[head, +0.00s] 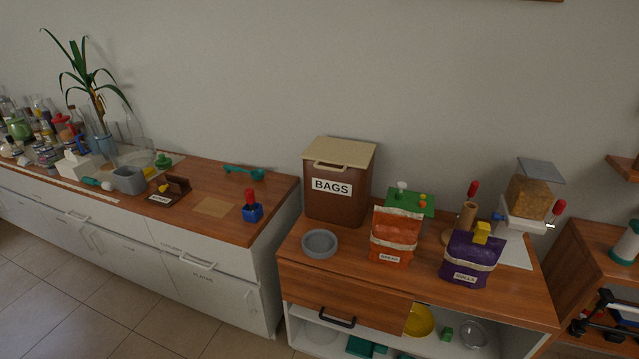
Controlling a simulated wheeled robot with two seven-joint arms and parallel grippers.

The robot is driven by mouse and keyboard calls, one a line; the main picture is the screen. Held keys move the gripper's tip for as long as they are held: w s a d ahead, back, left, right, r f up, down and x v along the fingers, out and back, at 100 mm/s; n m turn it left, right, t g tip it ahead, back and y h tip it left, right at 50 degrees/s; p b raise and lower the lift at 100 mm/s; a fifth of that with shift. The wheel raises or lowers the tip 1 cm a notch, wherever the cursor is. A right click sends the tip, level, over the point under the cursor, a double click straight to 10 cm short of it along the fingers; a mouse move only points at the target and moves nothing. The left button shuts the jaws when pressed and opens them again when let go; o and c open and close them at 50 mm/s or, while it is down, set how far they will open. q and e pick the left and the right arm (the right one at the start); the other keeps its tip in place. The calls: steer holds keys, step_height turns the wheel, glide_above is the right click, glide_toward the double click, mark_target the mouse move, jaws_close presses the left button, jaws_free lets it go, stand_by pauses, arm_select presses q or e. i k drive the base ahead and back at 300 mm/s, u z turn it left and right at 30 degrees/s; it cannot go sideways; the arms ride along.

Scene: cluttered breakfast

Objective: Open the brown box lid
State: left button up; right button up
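A tall brown box (334,205) labelled "BAGS" stands at the back left of the right-hand wooden counter, against the wall. Its beige lid (345,152) lies flat on top and looks closed. A beige handle (331,166) shows at the lid's front edge. The inside of the box is hidden. Neither of my grippers can be made out in the head view.
A grey bowl (320,243) stands in front of the box. An orange bag (394,236), a purple bag (470,260) and a dispenser (526,199) stand to its right. The cluttered left counter (225,184) is separate. A drawer (345,298) is below.

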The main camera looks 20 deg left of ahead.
mark_target(345, 153)
steer(key=z, duration=0.4)
steer(key=i, duration=0.95)
steer(key=u, duration=0.65)
